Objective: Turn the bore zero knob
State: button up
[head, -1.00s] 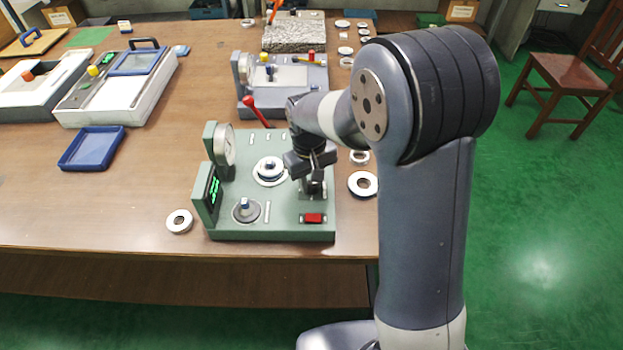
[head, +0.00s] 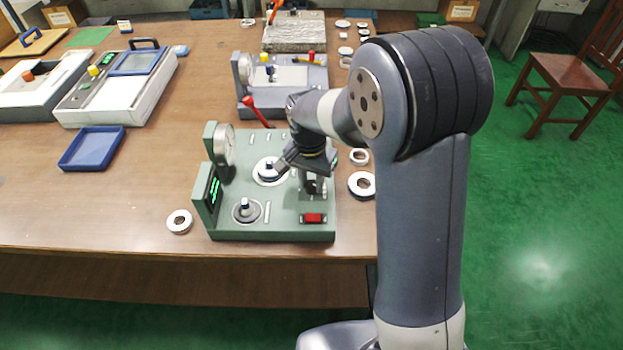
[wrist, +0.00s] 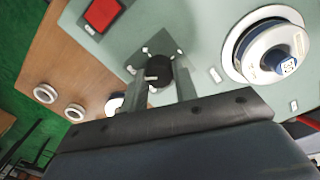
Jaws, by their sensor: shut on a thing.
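The bore zero knob (wrist: 158,70) is a small black knob on the green bench gauge (head: 285,222). It shows in the wrist view with white marks around it. My gripper (wrist: 160,85) points down with one finger on each side of the knob, shut on it. In the head view my gripper (head: 313,182) stands at the right part of the gauge, and its body mostly hides the knob.
A white-ringed spindle with a blue top (head: 270,170) stands left of my gripper. A red button (head: 314,218) lies in front. Loose bearing rings (head: 362,185) lie to the right; another ring (head: 179,221) lies left. A grey gauge (head: 283,88) stands behind.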

aim_at(310, 182)
jog(key=shift+m, duration=0.9)
jog(key=o, duration=1)
notch_tip(310, 182, up, 11)
jog(key=shift+w+a+f, duration=0.1)
jog(key=shift+w+a, duration=0.05)
jog(key=shift+f, duration=0.1)
notch_tip(310, 182, down, 11)
jog(key=shift+r, duration=0.15)
